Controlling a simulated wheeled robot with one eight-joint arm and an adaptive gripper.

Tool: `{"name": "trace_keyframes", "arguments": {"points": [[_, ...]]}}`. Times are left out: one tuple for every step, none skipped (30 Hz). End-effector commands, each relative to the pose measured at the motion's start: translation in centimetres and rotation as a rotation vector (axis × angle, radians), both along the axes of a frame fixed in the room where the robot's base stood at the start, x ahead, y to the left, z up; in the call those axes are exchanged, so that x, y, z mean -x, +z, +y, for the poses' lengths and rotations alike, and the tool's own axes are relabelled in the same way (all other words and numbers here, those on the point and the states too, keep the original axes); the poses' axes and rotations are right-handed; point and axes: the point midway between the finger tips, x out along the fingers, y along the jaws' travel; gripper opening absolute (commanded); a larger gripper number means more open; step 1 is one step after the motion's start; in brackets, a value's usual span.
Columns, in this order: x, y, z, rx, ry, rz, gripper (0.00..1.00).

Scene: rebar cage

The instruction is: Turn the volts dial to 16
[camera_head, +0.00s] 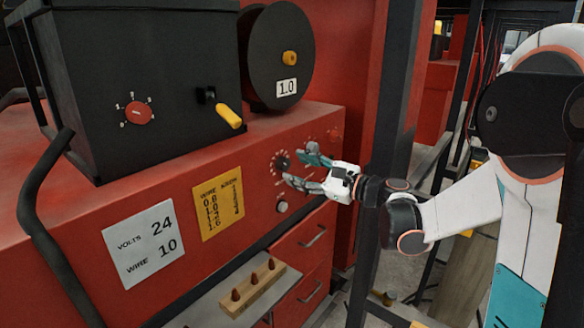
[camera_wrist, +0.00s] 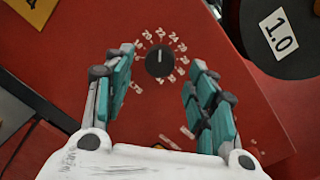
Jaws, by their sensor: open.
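A round black dial (camera_head: 281,162) with a ring of white numbers is on the red front panel. In the wrist view the dial (camera_wrist: 159,62) sits between my fingertips, with numbers in the twenties above it; its exact pointer setting is hard to tell. My gripper (camera_head: 301,166) is open in front of the panel, one finger above and one below the dial's height. In the wrist view one finger is on each side of the dial, with a gap on both sides. A white plate (camera_head: 143,243) reads VOLTS 24 and WIRE 10.
A yellow wire chart (camera_head: 219,203) is left of the dial. A small knob (camera_head: 282,207) is below it. A black box with a red dial (camera_head: 138,113) and a reel marked 1.0 (camera_head: 287,88) stand above. A dark post (camera_head: 392,110) is close to my arm.

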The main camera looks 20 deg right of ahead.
Motion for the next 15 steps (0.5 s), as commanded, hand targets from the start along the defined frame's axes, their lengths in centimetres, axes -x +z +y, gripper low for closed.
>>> {"name": "trace_keyframes", "arguments": {"points": [[-0.6,0.0,0.6,0.0,0.004,0.0,0.52],[-0.9,0.0,0.8,0.0,0.002,0.0,0.52],[-1.2,0.0,1.0,0.0,0.002,0.0,0.52],[-1.4,0.0,1.2,0.0,0.002,0.0,0.52],[-1.6,0.0,1.4,0.0,0.002,0.0,0.52],[-1.8,0.0,1.5,0.0,0.001,0.0,0.52],[-1.9,0.0,1.6,0.0,0.001,0.0,0.52],[-2.0,0.0,1.7,0.0,0.001,0.0,0.52],[-2.1,0.0,1.8,0.001,0.001,0.0,0.52],[-2.2,0.0,1.8,0.001,0.001,0.0,0.52],[-2.2,0.0,1.8,0.001,0.0,-0.001,0.52],[-2.2,0.0,1.8,0.001,0.0,-0.001,0.52],[-2.2,0.0,1.8,0.001,0.0,-0.001,0.52],[-2.2,0.0,1.8,0.001,0.0,-0.001,0.52],[-2.2,0.0,1.8,0.001,0.0,-0.001,0.52]]}}
